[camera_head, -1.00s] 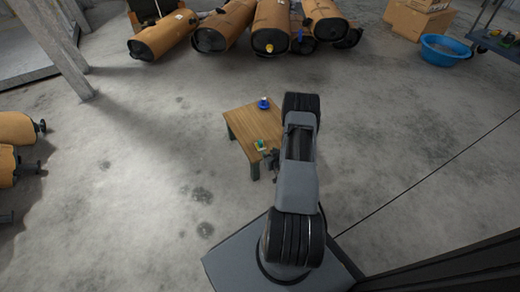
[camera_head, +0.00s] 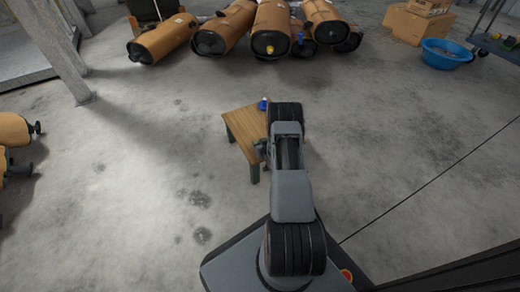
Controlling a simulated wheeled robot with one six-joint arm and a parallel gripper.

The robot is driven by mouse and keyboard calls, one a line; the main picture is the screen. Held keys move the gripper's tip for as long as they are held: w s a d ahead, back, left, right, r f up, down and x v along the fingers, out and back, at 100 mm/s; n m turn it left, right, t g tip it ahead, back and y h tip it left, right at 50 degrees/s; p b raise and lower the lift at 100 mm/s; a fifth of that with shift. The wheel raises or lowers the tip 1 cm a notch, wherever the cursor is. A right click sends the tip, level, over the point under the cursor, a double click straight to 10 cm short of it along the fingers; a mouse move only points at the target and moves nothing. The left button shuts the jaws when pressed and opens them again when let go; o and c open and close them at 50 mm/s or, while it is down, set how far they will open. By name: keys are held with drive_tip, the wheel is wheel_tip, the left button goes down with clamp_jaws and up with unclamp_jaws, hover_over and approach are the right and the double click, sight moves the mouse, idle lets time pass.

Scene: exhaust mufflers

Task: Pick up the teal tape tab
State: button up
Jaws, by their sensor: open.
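A small wooden table (camera_head: 240,126) stands on the floor in front of me. The teal tape tab cannot be made out now; the small green and yellow piece seen earlier near the table's front edge is hidden, apparently behind my arm or gripper. My gripper (camera_head: 261,149) shows only in part, dark and small, at the front right edge of the table beside my arm. It is open, and no object shows between its fingers. My arm covers the right part of the table.
A small blue object (camera_head: 263,104) sits at the table's back edge. Wrapped mufflers (camera_head: 223,29) lie along the back. A blue basin (camera_head: 445,53) and cardboard boxes (camera_head: 414,24) stand back right.

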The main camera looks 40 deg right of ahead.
drive_tip(key=shift+w+d+f, duration=0.1)
drive_tip(key=shift+w+f, duration=0.05)
drive_tip(key=shift+w, duration=0.2)
clamp_jaws()
idle(0.4)
